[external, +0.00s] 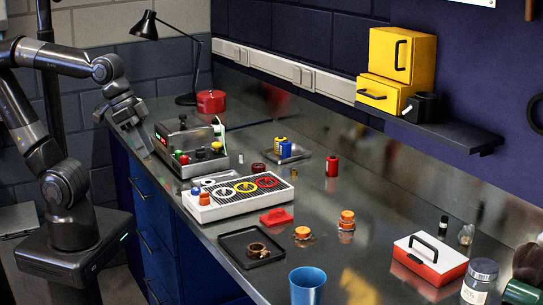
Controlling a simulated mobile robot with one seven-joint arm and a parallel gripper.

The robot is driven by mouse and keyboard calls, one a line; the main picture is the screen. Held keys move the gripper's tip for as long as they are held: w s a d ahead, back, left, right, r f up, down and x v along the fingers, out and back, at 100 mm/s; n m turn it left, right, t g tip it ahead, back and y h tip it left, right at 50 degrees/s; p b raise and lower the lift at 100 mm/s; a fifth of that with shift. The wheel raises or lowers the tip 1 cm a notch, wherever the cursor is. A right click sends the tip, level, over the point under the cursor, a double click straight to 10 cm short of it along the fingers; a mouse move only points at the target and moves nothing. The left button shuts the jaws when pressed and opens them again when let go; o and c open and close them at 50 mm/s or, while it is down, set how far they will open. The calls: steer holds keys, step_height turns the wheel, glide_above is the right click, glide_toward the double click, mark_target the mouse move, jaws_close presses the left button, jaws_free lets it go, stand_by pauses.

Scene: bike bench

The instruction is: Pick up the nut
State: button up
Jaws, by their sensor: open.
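I cannot make out with certainty which small thing is the nut. A small brown ring-shaped piece (258,250) lies in a shallow black tray (232,239) near the bench's front edge, but its kind is too small to tell. My gripper (141,146) hangs at the bench's far left end, pointing down, left of the metal box with coloured knobs. It is open and appears empty. It is well apart from the black tray.
The metal bench carries a knobbed box (193,147), a white panel with coloured rings (240,192), two orange-topped jars (346,221), a blue cup (307,285) and a red-and-white toolbox (430,258). A black lamp (186,99) stands behind.

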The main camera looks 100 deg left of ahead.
steer(key=w+a+r+n+g, duration=0.1)
steer(key=w+a+r+n, duration=0.1)
steer(key=w+a+n, duration=0.7)
steer(key=n+g, duration=0.4)
steer(key=n, duration=2.4)
glide_above(241, 156)
step_height(241, 156, down, 10)
steer(key=f, duration=0.6)
steer(key=a+f, duration=0.1)
steer(key=f, duration=0.3)
steer(key=shift+w+f, duration=0.1)
steer(key=shift+c, duration=0.5)
jaws_close()
